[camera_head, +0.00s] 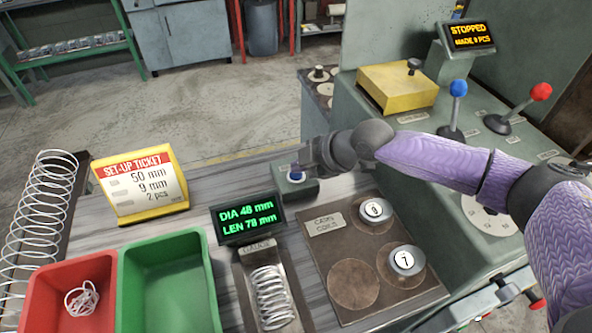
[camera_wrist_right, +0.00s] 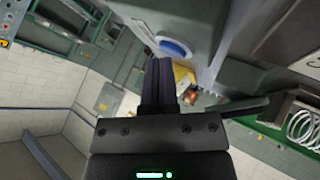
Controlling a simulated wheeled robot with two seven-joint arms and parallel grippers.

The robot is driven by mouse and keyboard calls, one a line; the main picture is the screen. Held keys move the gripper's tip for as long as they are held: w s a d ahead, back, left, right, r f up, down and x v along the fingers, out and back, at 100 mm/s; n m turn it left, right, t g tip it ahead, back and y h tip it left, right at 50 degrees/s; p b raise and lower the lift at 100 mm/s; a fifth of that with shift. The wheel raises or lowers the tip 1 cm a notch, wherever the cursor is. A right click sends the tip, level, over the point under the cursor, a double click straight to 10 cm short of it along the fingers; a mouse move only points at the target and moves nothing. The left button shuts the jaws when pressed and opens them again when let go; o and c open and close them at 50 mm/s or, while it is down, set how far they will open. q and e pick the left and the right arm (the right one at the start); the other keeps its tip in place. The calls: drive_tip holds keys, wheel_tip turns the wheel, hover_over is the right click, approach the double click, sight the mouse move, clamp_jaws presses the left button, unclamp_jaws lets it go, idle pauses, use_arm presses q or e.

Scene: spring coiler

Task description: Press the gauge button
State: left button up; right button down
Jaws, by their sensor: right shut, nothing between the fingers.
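The gauge button is a blue cap (camera_head: 297,174) on a small grey-green box (camera_head: 298,191) behind the gauge display (camera_head: 247,217). The display reads DIA 48 mm, LEN 78 mm in green. My right gripper (camera_head: 301,168) is shut and empty, with its fingertips right at the button. In the right wrist view the closed fingers (camera_wrist_right: 160,66) point at the blue button (camera_wrist_right: 174,47), close to it; whether they touch cannot be told. A spring (camera_head: 271,297) lies in the gauge trough. My left gripper is not in view.
A yellow set-up ticket (camera_head: 143,184), a green bin (camera_head: 168,289) and a red bin (camera_head: 45,306) stand left. The cams board (camera_head: 328,253) holds discs 9 and 7. The coiler, with blue and red levers, stands right; its screen (camera_head: 467,36) reads STOPPED.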

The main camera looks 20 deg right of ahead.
sight(300, 174)
drive_tip(key=shift+r, duration=0.5)
wheel_tip(300, 174, up, 5)
drive_tip(key=p, duration=0.5)
drive_tip(key=shift+r, duration=0.15)
idle(0.4)
